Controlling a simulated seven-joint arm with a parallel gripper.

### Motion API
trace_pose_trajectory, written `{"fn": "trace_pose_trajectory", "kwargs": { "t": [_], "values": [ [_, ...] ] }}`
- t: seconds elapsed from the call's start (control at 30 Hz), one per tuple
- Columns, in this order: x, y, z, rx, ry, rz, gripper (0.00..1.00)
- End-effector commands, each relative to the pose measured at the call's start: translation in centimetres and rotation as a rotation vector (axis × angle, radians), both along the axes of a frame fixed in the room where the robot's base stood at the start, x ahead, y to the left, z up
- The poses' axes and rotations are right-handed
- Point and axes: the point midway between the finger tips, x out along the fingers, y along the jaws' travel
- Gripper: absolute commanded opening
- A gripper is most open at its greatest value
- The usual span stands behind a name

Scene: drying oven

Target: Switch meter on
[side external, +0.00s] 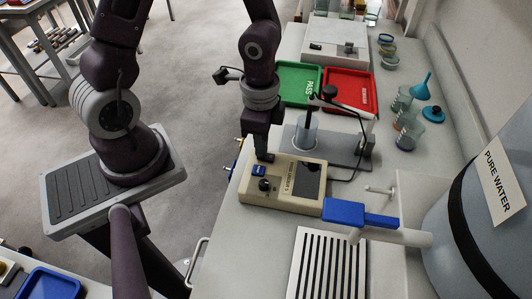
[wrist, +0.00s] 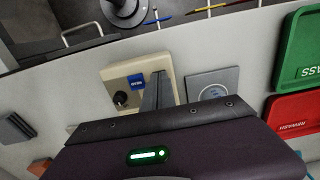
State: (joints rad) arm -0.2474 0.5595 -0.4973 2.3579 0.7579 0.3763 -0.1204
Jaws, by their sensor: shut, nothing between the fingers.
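The meter (side external: 284,196) is a cream box with a dark display panel (side external: 312,180), a black knob (side external: 264,185) and a small blue switch-like part (side external: 259,170). In the wrist view the meter (wrist: 118,76) shows partly, with the blue part (wrist: 137,81) and the knob (wrist: 121,99). My gripper (side external: 266,158) is shut and empty, pointing down at the meter's far left edge, just behind the blue part. In the wrist view its fingers (wrist: 158,86) are right beside the blue part. I cannot tell whether they touch the meter. The display looks dark.
A stand with a probe and a beaker (side external: 306,132) is behind the meter. A green tray (side external: 298,84) and a red tray (side external: 348,91) lie farther back. A blue-handled tap (side external: 360,214) juts out at the right, from the large water container (side external: 490,220). A striped grille (side external: 328,265) lies in front.

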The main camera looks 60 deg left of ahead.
Motion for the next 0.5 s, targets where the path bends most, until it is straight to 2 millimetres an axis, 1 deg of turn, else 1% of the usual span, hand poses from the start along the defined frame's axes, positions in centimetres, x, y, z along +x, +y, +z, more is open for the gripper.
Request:
{"fn": "trace_pose_trajectory", "kwargs": {
  "t": [0.27,0.5],
  "values": [
    [0.0,0.0,-0.1,0.001,-0.001,0.001,0.0],
    [0.0,0.1,2.3,0.001,-0.002,0.004,0.0]
  ]
}}
